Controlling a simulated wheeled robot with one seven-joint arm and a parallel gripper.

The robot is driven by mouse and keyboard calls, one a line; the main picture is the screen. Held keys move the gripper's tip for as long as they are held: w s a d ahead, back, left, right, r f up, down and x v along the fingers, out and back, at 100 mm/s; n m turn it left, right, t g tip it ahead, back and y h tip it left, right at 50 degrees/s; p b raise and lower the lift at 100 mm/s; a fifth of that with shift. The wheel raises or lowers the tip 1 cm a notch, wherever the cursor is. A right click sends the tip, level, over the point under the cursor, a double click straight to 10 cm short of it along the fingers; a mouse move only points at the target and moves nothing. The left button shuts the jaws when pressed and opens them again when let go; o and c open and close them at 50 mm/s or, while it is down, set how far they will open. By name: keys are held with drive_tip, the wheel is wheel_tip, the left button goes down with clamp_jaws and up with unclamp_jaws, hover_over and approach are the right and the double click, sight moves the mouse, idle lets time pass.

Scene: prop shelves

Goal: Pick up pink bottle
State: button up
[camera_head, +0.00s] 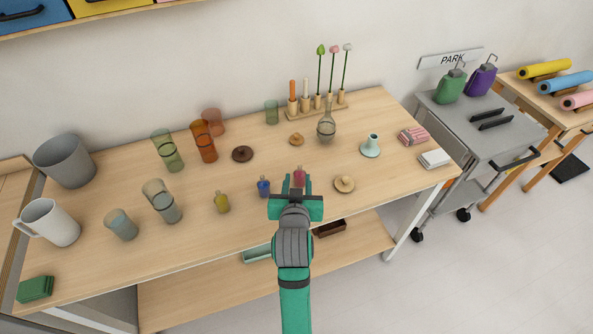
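The small pink bottle (299,176) stands near the front middle of the wooden table, just past my gripper. My gripper (297,182) points away from me, with its two fingers spread apart. The bottle shows in the gap between the fingertips, and its lower part is hidden by the gripper. I cannot tell whether the fingers are level with the bottle or short of it.
A blue bottle (263,187) stands close left of my gripper and a yellow bottle (222,203) farther left. A wooden knob-topped piece (344,184) is close on the right. A brown round piece (242,154) and a glass flask (326,129) stand farther back.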

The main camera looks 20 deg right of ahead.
sight(300, 170)
drive_tip(key=x, duration=0.6)
drive_tip(key=shift+d+r, duration=0.1)
drive_tip(key=shift+d, duration=0.2)
drive_tip(key=shift+x, duration=2.35)
drive_tip(key=shift+r, duration=0.1)
clamp_jaws()
